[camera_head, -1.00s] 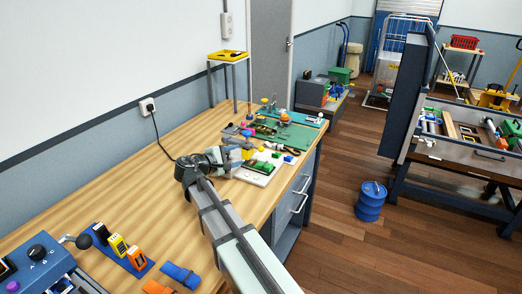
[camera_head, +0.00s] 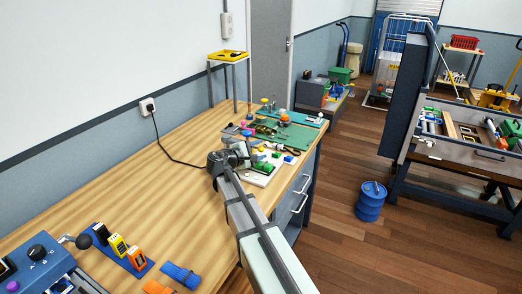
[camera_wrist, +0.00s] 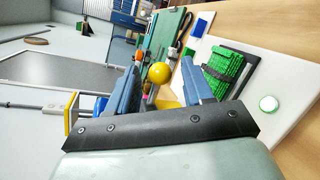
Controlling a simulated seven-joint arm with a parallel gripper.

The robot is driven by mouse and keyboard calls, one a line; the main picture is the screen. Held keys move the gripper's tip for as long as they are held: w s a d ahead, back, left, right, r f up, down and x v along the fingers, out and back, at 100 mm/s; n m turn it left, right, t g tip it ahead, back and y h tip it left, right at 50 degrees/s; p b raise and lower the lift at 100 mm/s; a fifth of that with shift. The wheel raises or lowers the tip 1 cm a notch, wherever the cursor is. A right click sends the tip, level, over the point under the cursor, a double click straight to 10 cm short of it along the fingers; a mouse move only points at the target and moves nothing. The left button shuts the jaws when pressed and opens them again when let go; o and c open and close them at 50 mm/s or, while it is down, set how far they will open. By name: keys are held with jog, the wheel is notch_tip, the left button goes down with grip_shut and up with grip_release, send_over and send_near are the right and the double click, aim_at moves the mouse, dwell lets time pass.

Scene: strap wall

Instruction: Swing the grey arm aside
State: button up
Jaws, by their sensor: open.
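My gripper (camera_wrist: 158,68) is open, with two blue fingers spread apart. A yellow ball (camera_wrist: 159,73) shows between the fingertips in the wrist view; I cannot tell whether it lies beyond them. A yellow piece (camera_wrist: 168,103) shows lower between the fingers. A white board (camera_wrist: 284,82) lies to the right, carrying a ribbed green block (camera_wrist: 226,66) beside a dark grey bar (camera_wrist: 252,57). I cannot tell whether this bar is the grey arm. In the head view my gripper is over the near-left side of the white board (camera_head: 262,179), and my wrist hides part of it.
A green mat (camera_head: 292,137) with several small parts lies behind the board. A yellow tray (camera_head: 227,56) stands on a rack at the back. A blue holder with upright blocks (camera_head: 122,250) is at the front left. The bench's middle left (camera_head: 110,190) is clear.

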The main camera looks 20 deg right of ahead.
jog(key=shift+x, duration=0.85)
jog(key=shift+c, duration=0.4)
jog(key=shift+s, duration=0.1)
grip_shut()
